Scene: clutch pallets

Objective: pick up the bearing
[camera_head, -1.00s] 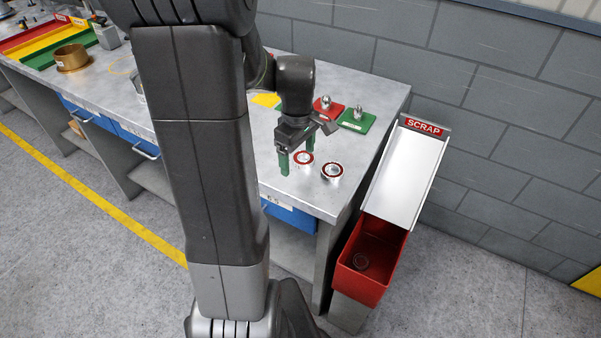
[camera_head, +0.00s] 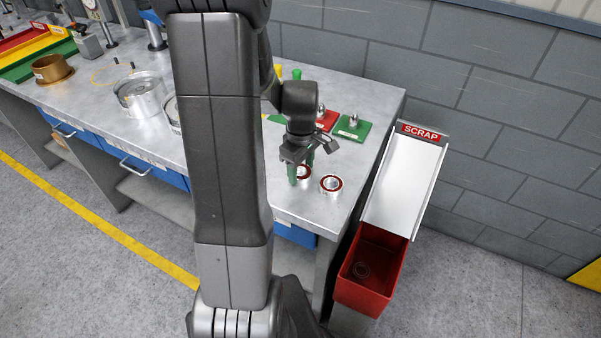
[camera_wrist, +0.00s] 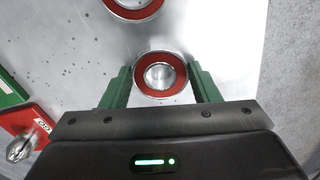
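Two bearings with red seals and silver rings lie on the metal bench. One bearing (camera_wrist: 160,76) sits between the green fingers of my gripper (camera_wrist: 160,84) in the wrist view. The fingers stand on either side of it, with a small gap showing at the left; contact at the right is hard to tell. In the head view this bearing (camera_head: 304,173) is partly hidden behind a finger of my gripper (camera_head: 301,168). The other bearing (camera_head: 331,184) lies just to its right, and shows at the top of the wrist view (camera_wrist: 135,10).
Red and green pads with metal parts, the green pad (camera_head: 353,128) at the right, lie behind the gripper. A scrap chute (camera_head: 404,185) and red bin (camera_head: 372,270) stand right of the bench. Silver cylindrical parts (camera_head: 140,97) stand to the left.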

